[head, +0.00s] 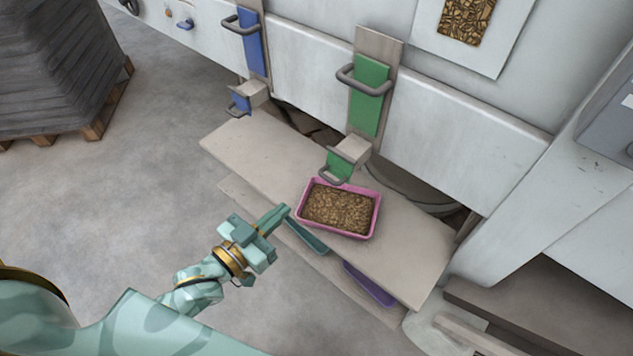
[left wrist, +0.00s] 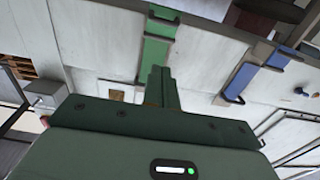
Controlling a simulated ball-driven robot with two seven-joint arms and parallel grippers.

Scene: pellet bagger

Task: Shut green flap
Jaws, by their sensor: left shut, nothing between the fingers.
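The green flap (head: 370,96) is a green panel with a grey loop handle on an upright board of the white machine. Below it a green-fronted chute (head: 338,163) with its own grey handle juts out over a pink tray (head: 376,213) full of brown pellets. My left gripper (head: 284,211) is shut and empty, just left of the pink tray and apart from it. In the left wrist view the shut fingers (left wrist: 161,75) overlap the lower end of the green panel (left wrist: 155,52) in the picture. My right gripper is not in view.
A beige shelf (head: 250,150) runs under the chutes. A teal tray (head: 306,237) and a purple tray (head: 369,285) sit lower, partly hidden under it. A blue flap (head: 254,50) stands left of the green one. A loaded pallet (head: 60,75) is at the far left; the floor between is clear.

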